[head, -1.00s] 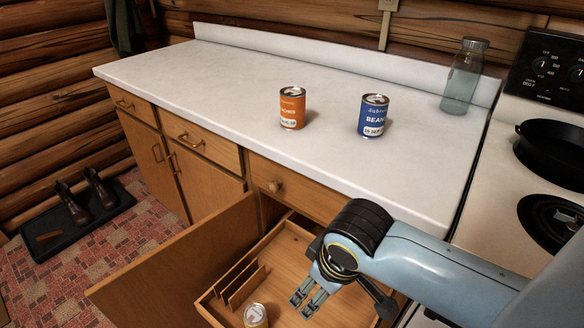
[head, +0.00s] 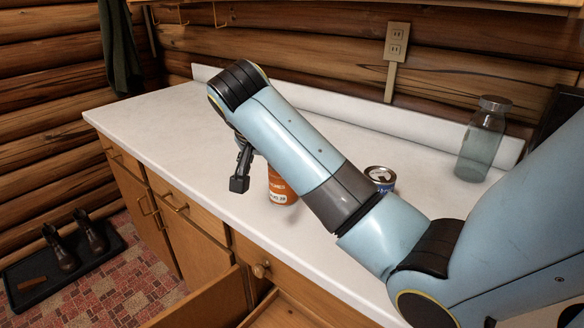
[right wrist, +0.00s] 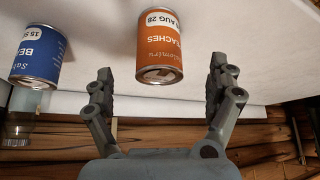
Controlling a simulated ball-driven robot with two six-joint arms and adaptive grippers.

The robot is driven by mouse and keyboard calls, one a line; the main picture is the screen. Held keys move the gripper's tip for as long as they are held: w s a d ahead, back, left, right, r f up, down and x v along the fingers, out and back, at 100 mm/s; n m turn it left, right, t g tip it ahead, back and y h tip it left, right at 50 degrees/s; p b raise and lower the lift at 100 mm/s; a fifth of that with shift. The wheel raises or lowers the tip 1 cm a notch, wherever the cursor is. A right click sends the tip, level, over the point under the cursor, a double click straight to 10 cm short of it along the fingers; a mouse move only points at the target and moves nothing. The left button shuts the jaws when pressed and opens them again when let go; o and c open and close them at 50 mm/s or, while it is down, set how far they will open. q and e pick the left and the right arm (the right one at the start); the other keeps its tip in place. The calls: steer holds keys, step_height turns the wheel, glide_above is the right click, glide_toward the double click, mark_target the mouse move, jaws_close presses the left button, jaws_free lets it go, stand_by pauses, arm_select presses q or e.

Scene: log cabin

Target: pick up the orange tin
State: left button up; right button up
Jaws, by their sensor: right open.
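The orange tin (head: 280,189) stands on the white counter, partly hidden behind my right arm in the head view. In the right wrist view the orange tin (right wrist: 160,48) appears upside down, centred between the two finger tips and touching neither. My right gripper (head: 240,182) is open, beside the tin on its left in the head view. Its spread fingers also show in the right wrist view (right wrist: 161,72). I cannot tell how far the tin reaches between them. My left gripper is not in view.
A blue tin (head: 381,176) stands to the right of the orange one, mostly behind my arm; it also shows in the right wrist view (right wrist: 38,55). A glass jar (head: 484,140) stands at the back right. The counter's left part (head: 150,112) is clear.

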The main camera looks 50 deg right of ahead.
mark_target(283, 185)
steer(key=x, duration=0.4)
steer(key=shift+w+d+f, duration=0.2)
steer(key=shift+w+d, duration=0.05)
steer(key=x, duration=0.5)
steer(key=shift+s+d+f+p, duration=0.1)
steer(key=shift+s+f+p, duration=0.05)
steer(key=shift+f+p, duration=0.15)
steer(key=shift+r, duration=0.1)
steer(key=shift+c, duration=0.9)
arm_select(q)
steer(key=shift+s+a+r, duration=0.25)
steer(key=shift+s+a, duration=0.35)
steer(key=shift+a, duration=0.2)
arm_select(e)
steer(key=c, duration=1.4)
